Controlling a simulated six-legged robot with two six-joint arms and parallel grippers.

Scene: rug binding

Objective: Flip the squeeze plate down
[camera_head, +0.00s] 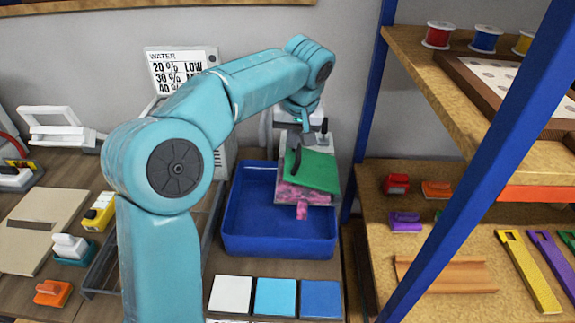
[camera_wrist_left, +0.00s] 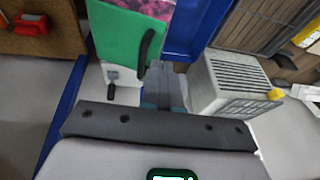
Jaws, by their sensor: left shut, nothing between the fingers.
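The squeeze plate looks to be the green panel (camera_head: 318,172) with a black curved handle (camera_head: 295,160). It sits tilted over a pink patterned piece (camera_head: 303,193) above the blue tub (camera_head: 280,246). My left gripper (camera_head: 309,138) is shut and empty at the plate's far end, close to the handle; I cannot tell whether it touches. In the left wrist view the green panel (camera_wrist_left: 112,40) and handle (camera_wrist_left: 147,48) are just left of my shut fingers (camera_wrist_left: 170,82). My right gripper is in neither view.
A blue post (camera_head: 372,95) and shelves (camera_head: 440,215) stand to the right. White, light-blue and blue squares (camera_head: 276,296) lie in front of the tub. In the left wrist view, a white slatted box (camera_wrist_left: 232,85) stands right of my fingers.

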